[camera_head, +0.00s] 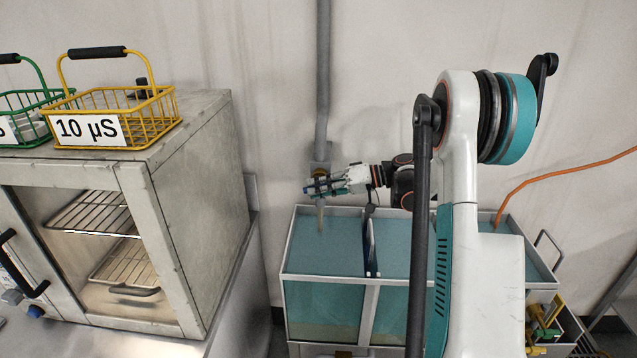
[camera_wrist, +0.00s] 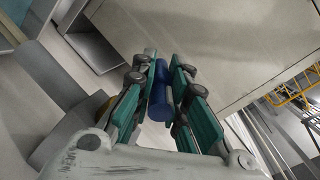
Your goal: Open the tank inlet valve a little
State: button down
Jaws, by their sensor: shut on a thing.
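The tank inlet valve sits at the lower end of a grey pipe (camera_head: 323,80) on the wall, above the left part of a water tank (camera_head: 287,270). A brass-coloured spout (camera_head: 320,217) hangs below it toward the water. My gripper (camera_head: 318,187) reaches the valve from the right and covers most of it. In the wrist view, my gripper (camera_wrist: 160,95) is shut on a blue valve handle (camera_wrist: 160,92) that lies between the teal finger pads. A small blue end of the handle (camera_head: 305,190) shows in the head view. I cannot tell how far the valve is turned.
A grey oven (camera_head: 205,180) with wire shelves stands at the left. On it are a yellow basket (camera_head: 160,115) labelled 10 µS and a green basket (camera_head: 40,97). An orange hose (camera_head: 560,172) runs along the right wall. Parts lie at lower right.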

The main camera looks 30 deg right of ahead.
jog(key=shift+w+r+g+h+p, duration=0.15)
jog(key=shift+g+h+p, duration=0.45)
jog(key=shift+h+p, duration=0.4)
jog(key=c, duration=1.6)
grip_release()
jog(key=shift+o, duration=0.2)
jog(key=shift+d, duration=0.1)
jog(key=v, duration=1.2)
